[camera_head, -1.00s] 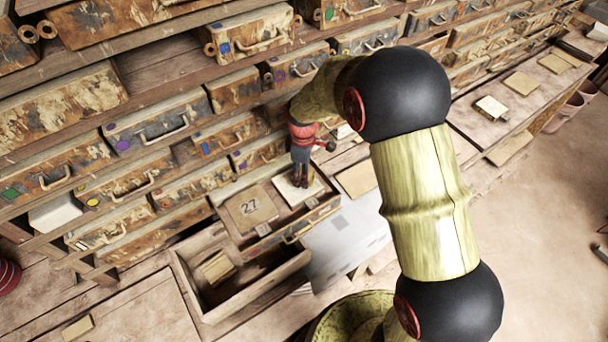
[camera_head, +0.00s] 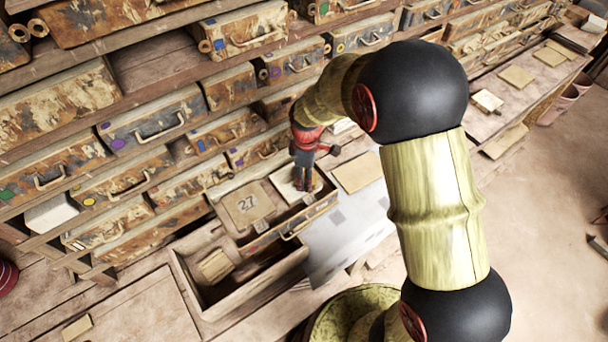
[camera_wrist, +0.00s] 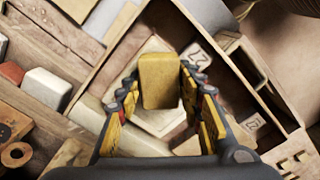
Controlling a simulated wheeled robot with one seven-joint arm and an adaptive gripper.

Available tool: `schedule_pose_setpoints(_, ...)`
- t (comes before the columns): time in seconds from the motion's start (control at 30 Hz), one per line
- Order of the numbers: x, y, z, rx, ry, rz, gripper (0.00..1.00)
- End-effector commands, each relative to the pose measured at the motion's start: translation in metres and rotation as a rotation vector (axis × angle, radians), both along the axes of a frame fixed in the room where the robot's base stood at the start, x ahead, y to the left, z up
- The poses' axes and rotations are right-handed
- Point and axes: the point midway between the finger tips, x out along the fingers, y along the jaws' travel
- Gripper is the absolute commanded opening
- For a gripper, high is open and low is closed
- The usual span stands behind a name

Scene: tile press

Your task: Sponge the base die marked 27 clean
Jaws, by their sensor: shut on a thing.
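The base die marked 27 (camera_head: 247,204) is a flat tan block with a dark number, lying in the left part of an open drawer (camera_head: 291,226) in the head view. My gripper (camera_head: 303,186) points down over a pale tile (camera_head: 286,192) in the same drawer, to the right of that die. In the wrist view my gripper (camera_wrist: 162,95) is shut on a yellow sponge (camera_wrist: 160,78), held between its fingers. The sponge is hidden in the head view. I cannot tell whether it touches the pale surface below it.
A lower open wooden bin (camera_head: 216,300) with a small block (camera_head: 215,265) lies in front of the drawer. A rack of worn cases with handles (camera_head: 150,130) stands behind. A tan board (camera_head: 357,172) lies to the right, and a pale sheet (camera_head: 340,232) in front of it.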

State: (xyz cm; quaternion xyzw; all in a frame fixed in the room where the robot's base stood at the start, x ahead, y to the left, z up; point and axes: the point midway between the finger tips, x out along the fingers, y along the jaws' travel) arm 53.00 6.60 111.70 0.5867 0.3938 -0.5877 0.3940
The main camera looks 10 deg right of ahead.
Motion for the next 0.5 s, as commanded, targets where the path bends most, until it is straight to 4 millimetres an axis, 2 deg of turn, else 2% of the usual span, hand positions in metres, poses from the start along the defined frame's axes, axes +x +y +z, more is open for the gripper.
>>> schedule_pose_setpoints(0.17, -0.0107, -0.0051, 0.0009, 0.000, -0.001, -0.001, 0.20)
schedule_pose_setpoints(0.5, -0.0113, -0.0051, 0.0015, 0.001, -0.001, 0.000, 0.20)
